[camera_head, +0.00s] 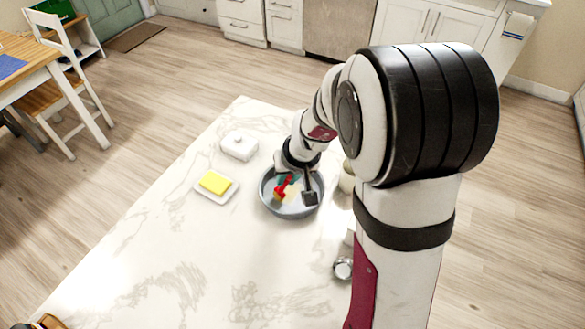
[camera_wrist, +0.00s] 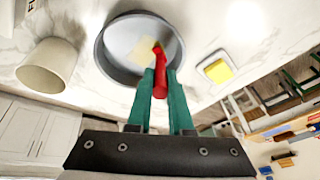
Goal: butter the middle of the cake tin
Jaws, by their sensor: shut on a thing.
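The grey round cake tin (camera_head: 294,214) stands on the marble counter; it also shows in the wrist view (camera_wrist: 104,58). A pale yellow patch (camera_wrist: 141,53) lies on the tin's floor near the middle. My gripper (camera_wrist: 160,82) has green fingers shut on a red-handled brush (camera_wrist: 160,66). The brush also shows in the head view (camera_head: 283,187), over the inside of the tin. Its tip points down at the tin's floor beside the patch; I cannot tell whether it touches. The yellow butter (camera_head: 215,182) sits on a white dish (camera_head: 203,191) left of the tin.
A white lidded box (camera_head: 239,146) stands behind the butter. A beige cup (camera_wrist: 48,68) stands close beside the tin, mostly hidden by my arm in the head view. A small shiny metal object (camera_head: 343,267) lies nearer the front.

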